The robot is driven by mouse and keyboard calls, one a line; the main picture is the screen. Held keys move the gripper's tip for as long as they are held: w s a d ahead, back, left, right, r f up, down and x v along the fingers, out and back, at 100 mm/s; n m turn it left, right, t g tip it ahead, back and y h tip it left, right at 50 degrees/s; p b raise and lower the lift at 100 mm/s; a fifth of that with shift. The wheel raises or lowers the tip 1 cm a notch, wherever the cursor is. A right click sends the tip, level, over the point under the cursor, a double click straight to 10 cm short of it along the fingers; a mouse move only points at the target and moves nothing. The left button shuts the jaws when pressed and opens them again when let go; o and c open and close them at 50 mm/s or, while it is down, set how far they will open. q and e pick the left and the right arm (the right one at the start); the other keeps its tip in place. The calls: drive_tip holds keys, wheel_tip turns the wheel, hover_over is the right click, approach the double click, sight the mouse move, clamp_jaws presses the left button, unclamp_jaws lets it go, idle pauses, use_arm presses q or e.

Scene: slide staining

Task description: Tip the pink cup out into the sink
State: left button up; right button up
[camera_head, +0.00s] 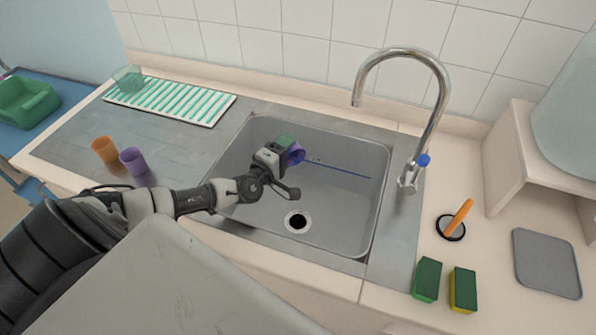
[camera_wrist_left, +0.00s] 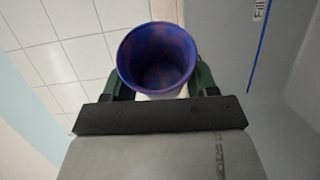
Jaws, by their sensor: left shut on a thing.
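My left gripper (camera_head: 287,150) is shut on a violet cup (camera_head: 296,154), over the left back part of the grey sink (camera_head: 345,215). No cup looks clearly pink; the held one looks blue-violet with faint pinkish patches inside in the left wrist view (camera_wrist_left: 157,60). There its round mouth faces the camera, and the gripper's green fingers grip its sides. In the head view the cup looks tilted. No liquid stream is visible, and I cannot tell whether liquid is inside. The drain hole (camera_head: 297,221) is open and dark. My right gripper is not in view.
An orange cup (camera_head: 105,150) and a purple cup (camera_head: 133,160) stand on the left drainboard. A striped rack (camera_head: 172,100) lies behind them. The tap (camera_head: 430,120) arches over the sink's right back. Sponges (camera_head: 427,279) and an orange-handled tool (camera_head: 457,219) are at right.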

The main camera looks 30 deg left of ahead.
use_arm(q)
drive_tip(key=shift+w+a+f+n+g, duration=0.1)
drive_tip(key=shift+a+f+n+g, duration=0.1)
drive_tip(key=shift+n, duration=0.25)
drive_tip(key=shift+w+a+f+n+g, duration=0.1)
drive_tip(key=shift+f+n+g, duration=0.1)
drive_tip(key=shift+n, duration=0.25)
drive_tip(key=shift+w+a+f+n+g+h, duration=0.15)
drive_tip(key=shift+w+a+n+g+h, duration=0.15)
drive_tip(key=shift+a+n, duration=0.2)
drive_tip(key=shift+a+f+n+g, duration=0.15)
drive_tip(key=shift+n+g, duration=0.15)
drive_tip(key=shift+n, duration=0.2)
drive_tip(key=shift+w+a+f+n+g+h, duration=0.15)
drive_tip(key=shift+f+n+g+h, duration=0.25)
drive_tip(key=shift+f+n+g, duration=0.45)
drive_tip(key=w+a+f+n+g+h+b, duration=0.2)
drive_tip(key=a+f+n+g+h+b, duration=0.1)
drive_tip(key=n+b, duration=0.4)
drive_tip(key=shift+w+a+f+h+b, duration=0.15)
drive_tip(key=shift+w+a+h+b, duration=0.15)
drive_tip(key=shift+a+h+b, duration=0.55)
